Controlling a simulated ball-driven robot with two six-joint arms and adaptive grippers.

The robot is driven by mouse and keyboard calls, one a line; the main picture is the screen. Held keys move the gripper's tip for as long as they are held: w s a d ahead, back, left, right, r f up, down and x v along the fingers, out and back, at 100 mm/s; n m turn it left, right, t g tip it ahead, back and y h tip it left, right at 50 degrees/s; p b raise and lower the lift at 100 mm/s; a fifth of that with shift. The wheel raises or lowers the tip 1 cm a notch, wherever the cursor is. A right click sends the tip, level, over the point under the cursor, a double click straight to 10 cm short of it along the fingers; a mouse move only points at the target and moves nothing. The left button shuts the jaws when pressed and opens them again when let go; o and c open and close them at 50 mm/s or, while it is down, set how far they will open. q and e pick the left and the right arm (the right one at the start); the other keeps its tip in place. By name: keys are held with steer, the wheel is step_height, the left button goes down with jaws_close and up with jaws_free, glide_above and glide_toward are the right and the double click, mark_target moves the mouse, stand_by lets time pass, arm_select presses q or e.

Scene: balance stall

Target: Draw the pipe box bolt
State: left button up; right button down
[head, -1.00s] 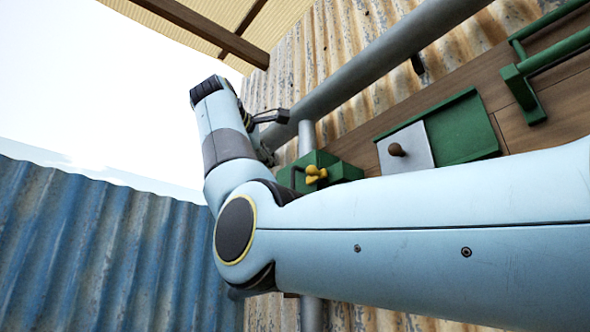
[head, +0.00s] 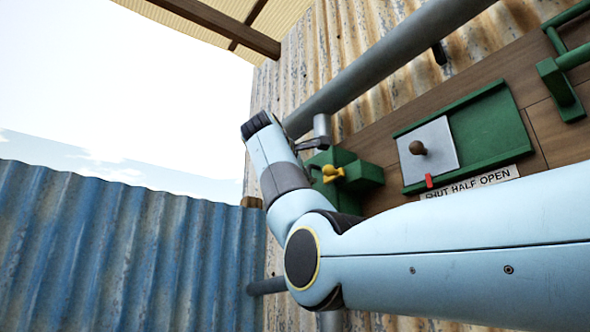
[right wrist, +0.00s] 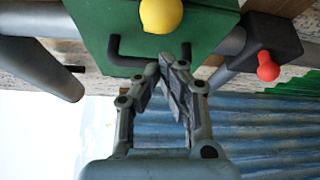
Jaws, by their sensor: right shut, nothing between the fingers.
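The green pipe box (head: 366,174) sits by the grey pipe in the head view, with a yellow knob (head: 333,173) on it. In the right wrist view the green box (right wrist: 206,28) fills the top, with the yellow knob (right wrist: 160,14) and a black bent handle (right wrist: 118,54) on its face. I cannot tell which part is the bolt. My right gripper (right wrist: 176,58) is shut and empty, its fingertips overlapping the handle in the picture; contact is unclear. In the head view the right gripper (head: 313,146) is partly hidden behind my wrist. My left gripper is not in view.
A sliding plate with a brown knob (head: 418,148) sits in a green frame above a "SHUT HALF OPEN" label (head: 480,188). A grey pipe (head: 390,65) crosses the corrugated wall. A black block with a red knob (right wrist: 267,66) lies right of the box.

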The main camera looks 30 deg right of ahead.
mark_target(325, 170)
steer(key=shift+s+d+r, duration=0.1)
steer(key=shift+s, duration=0.45)
steer(key=shift+s+d+r, duration=0.1)
steer(key=shift+s, duration=0.45)
steer(key=s+b, duration=0.3)
steer(key=s, duration=0.1)
steer(key=shift+s+d, duration=0.1)
